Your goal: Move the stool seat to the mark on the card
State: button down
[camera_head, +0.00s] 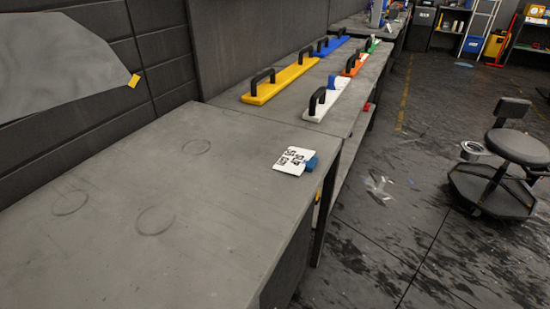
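The stool (503,155) stands on the floor at the right of the view. It has a dark round seat (517,147), a small backrest and a dark wide base with a ring-shaped metal item beside the seat. A white card (295,160) with black printed square patterns lies near the right edge of the near grey table, with a blue piece at its right side. Which mark on it is meant cannot be told. My gripper is not in view.
The grey table (150,220) fills the near left and is mostly bare, with faint ring marks. Behind it, a bench holds a yellow tool (281,83), a white tool (325,100) and others. Open floor (400,215) lies between table and stool. Shelves and a ladder stand at the back right.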

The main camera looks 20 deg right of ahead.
aim_at(517, 147)
jog(key=z, duration=1.9)
jog(key=i+j, duration=0.1)
jog(key=i, duration=0.5)
jog(key=i+j+z, duration=0.1)
jog(key=i, duration=0.55)
jog(key=i+j, duration=0.1)
jog(key=i, duration=0.5)
jog(key=i+j, duration=0.15)
jog(key=i, duration=0.45)
jog(key=i+j+z, duration=0.1)
jog(key=i, duration=0.5)
